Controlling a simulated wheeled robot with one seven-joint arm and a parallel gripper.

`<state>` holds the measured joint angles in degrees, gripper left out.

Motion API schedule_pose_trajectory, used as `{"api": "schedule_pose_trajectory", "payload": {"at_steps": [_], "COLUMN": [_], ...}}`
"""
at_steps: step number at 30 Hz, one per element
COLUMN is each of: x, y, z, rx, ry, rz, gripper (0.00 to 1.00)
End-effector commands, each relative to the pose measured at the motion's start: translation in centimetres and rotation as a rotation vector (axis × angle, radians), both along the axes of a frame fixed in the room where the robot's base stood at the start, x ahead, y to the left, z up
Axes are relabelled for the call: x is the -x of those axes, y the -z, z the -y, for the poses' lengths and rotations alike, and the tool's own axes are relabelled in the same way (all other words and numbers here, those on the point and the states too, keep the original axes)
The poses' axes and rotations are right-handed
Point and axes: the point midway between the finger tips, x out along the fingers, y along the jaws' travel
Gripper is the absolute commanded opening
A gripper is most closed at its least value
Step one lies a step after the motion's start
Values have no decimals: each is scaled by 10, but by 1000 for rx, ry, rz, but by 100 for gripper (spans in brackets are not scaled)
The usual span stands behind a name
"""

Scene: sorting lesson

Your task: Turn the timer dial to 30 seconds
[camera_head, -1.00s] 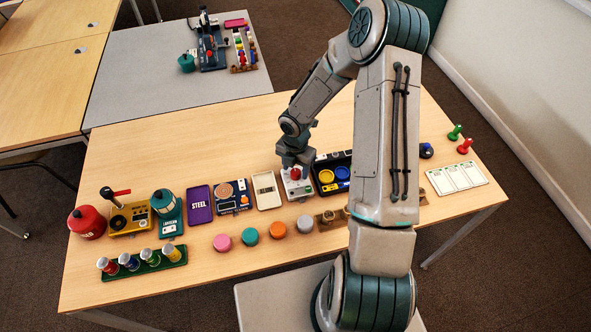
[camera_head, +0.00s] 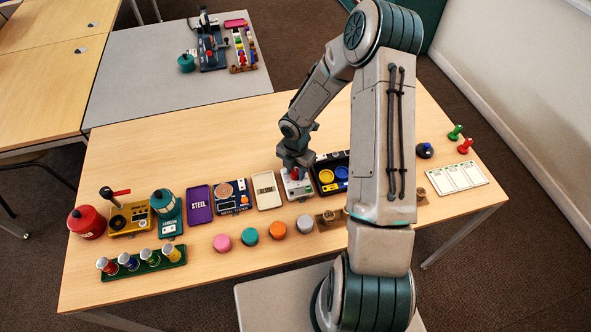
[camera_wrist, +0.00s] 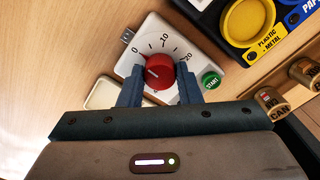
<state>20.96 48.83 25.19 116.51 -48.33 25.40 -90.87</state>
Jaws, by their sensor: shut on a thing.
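The timer (camera_head: 303,193) is a white box on the table; the wrist view shows its face (camera_wrist: 184,47) with a printed scale. The marks 0, 10 and 20 are readable; any 30 mark is not readable. A green START button (camera_wrist: 211,80) is at the right of the face. My gripper (camera_wrist: 159,82) is shut on the red dial, with one blue-grey finger on each side. In the head view my gripper (camera_head: 294,168) is over the timer.
A tray with yellow and blue rings (camera_head: 331,173) stands close right of the timer. A cream tray (camera_head: 266,190) lies close left. Coloured discs, including a grey one (camera_head: 305,224), lie in front. The table behind the timer is clear.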

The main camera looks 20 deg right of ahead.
Motion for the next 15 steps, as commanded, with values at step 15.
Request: {"api": "schedule_pose_trajectory", "payload": {"at_steps": [15], "x": [-1], "y": [2], "z": [0], "rx": [1], "ry": [398], "rz": [4], "gripper": [8]}}
